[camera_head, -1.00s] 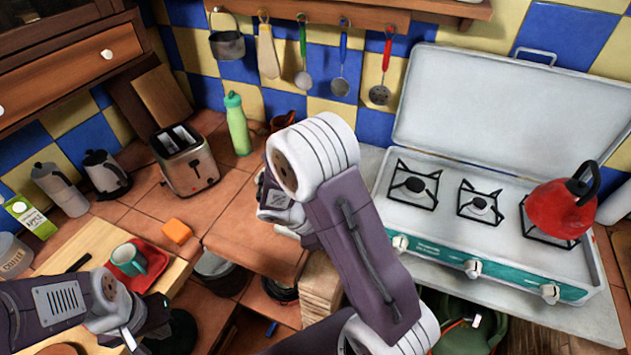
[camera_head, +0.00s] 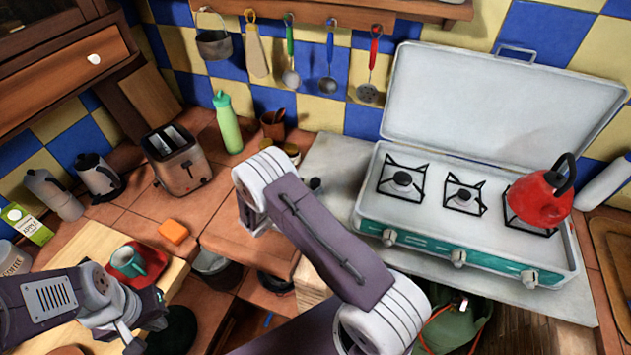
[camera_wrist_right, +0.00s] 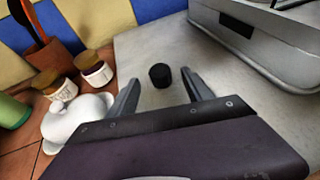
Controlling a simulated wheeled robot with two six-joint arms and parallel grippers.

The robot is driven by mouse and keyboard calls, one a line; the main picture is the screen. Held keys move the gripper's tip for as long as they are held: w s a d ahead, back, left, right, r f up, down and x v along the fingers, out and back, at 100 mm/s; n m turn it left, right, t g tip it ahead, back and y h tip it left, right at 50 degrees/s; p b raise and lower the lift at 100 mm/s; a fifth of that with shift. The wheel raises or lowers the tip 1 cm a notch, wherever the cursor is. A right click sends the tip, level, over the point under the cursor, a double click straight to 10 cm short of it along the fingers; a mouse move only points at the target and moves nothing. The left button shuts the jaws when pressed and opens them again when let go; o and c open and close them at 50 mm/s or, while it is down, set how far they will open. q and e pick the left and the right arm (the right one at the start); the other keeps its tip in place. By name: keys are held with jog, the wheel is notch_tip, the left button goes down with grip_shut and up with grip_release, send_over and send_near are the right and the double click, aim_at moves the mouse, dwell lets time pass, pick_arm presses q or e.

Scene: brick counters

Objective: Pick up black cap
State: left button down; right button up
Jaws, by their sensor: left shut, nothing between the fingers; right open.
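The black cap (camera_wrist_right: 160,75) stands on the grey counter slab in the right wrist view. It also shows as a small dark shape in the head view (camera_head: 315,185), just right of my right arm. My right gripper (camera_wrist_right: 160,79) is open, with its two fingers pointing toward the cap, one to each side of it in the picture. Whether the fingertips reach level with the cap cannot be told. In the head view my right arm hides this gripper. My left gripper (camera_head: 140,330) is shut and empty at the lower left, near the red tray.
A white lidded dish (camera_wrist_right: 75,120) and two small jars (camera_wrist_right: 95,68) stand left of the right gripper. The camping stove (camera_head: 450,225) with a red kettle (camera_head: 541,198) is to the right. A toaster (camera_head: 177,160) and green bottle (camera_head: 228,122) stand at the left back.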

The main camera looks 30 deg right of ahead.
aim_at(315, 181)
jog(key=x, duration=0.2)
jog(key=p+x, duration=0.1)
jog(key=x, duration=0.1)
jog(key=shift+w+d+r, duration=0.1)
jog(key=shift+d+r, duration=0.1)
jog(key=shift+r, duration=0.2)
jog(key=shift+w+d+f, duration=0.2)
jog(key=shift+d+f, duration=0.1)
jog(key=shift+d, duration=0.05)
jog(key=shift+a+r, duration=0.1)
jog(key=c, duration=0.7)
grip_shut()
jog(key=shift+r, duration=0.5)
notch_tip(315, 181, up, 3)
jog(key=shift+r+b, duration=0.15)
jog(key=shift+b, duration=0.15)
jog(key=s+d+r+b, duration=0.1)
jog(key=s+d+r, duration=0.5)
jog(key=s, duration=0.3)
jog(key=shift+d+r+b, duration=0.3)
jog(key=shift+d, duration=0.4)
